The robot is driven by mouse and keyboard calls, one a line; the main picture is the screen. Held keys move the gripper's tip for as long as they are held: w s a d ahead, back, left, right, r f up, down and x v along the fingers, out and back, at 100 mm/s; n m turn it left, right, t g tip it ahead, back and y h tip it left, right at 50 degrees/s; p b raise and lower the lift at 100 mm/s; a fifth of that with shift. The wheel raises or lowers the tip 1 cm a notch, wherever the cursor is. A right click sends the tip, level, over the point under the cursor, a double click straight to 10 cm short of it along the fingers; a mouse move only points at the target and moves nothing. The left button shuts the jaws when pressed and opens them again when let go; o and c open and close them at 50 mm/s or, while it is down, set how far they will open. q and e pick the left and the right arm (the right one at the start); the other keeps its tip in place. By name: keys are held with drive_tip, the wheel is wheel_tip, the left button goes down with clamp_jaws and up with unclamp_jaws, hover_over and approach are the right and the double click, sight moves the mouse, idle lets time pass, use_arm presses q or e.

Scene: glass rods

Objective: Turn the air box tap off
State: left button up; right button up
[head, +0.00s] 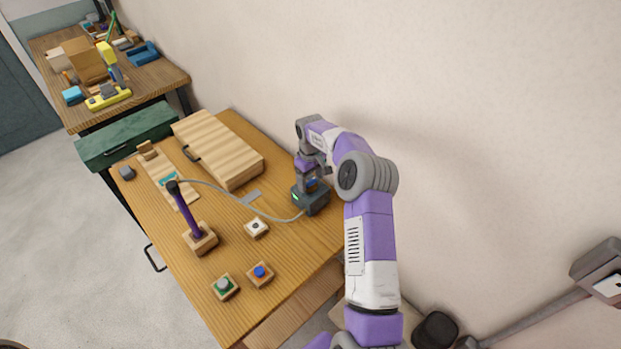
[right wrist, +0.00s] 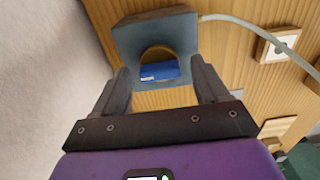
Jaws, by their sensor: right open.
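The air box (head: 318,204) is a dark grey box with a small green light, on the right part of the wooden table. In the right wrist view the air box (right wrist: 155,36) lies at the top, with its blue tap (right wrist: 160,71) over a round brass-coloured part. My right gripper (head: 308,170) is right above the box in the head view and hides part of it. In the right wrist view its open fingers (right wrist: 160,80) stand on either side of the blue tap, with gaps on both sides. My left gripper is out of view.
A grey hose (head: 232,198) runs from the box to a purple rod (head: 188,212) upright on a wooden block. A wooden case (head: 218,150) lies behind. The wall is close beside the box.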

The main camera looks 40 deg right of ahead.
drive_tip(key=c, duration=1.1)
drive_tip(key=shift+o, duration=0.2)
drive_tip(key=shift+m, duration=0.4)
drive_tip(key=m, duration=0.3)
drive_tip(key=shift+m, duration=0.4)
drive_tip(key=m, duration=0.4)
drive_tip(key=shift+m+p, duration=0.3)
drive_tip(key=m, duration=0.4)
drive_tip(key=m+p, duration=0.1)
drive_tip(key=m, duration=0.3)
drive_tip(key=shift+m, duration=0.3)
